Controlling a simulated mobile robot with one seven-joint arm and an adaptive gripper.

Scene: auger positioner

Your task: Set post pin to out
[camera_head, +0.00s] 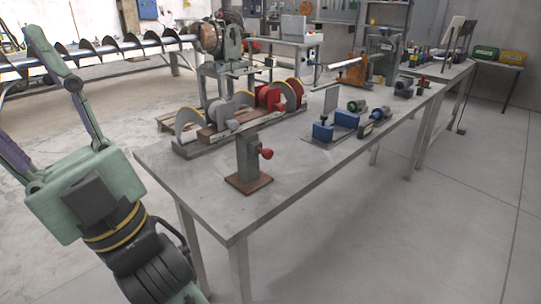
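A short grey post (247,155) stands upright on a rusty brown base plate (249,184) near the front of the grey workbench (200,207). A red-knobbed pin (266,153) sticks out of the right side of the post. How far the pin is drawn out cannot be told. My gripper (20,92) is at the left edge, off the bench and well apart from the post. Its fingers look spread and empty, with one fingertip cut off by the frame.
A long auger (100,45) lies at back left. The bench's front corner and the right floor are clear.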

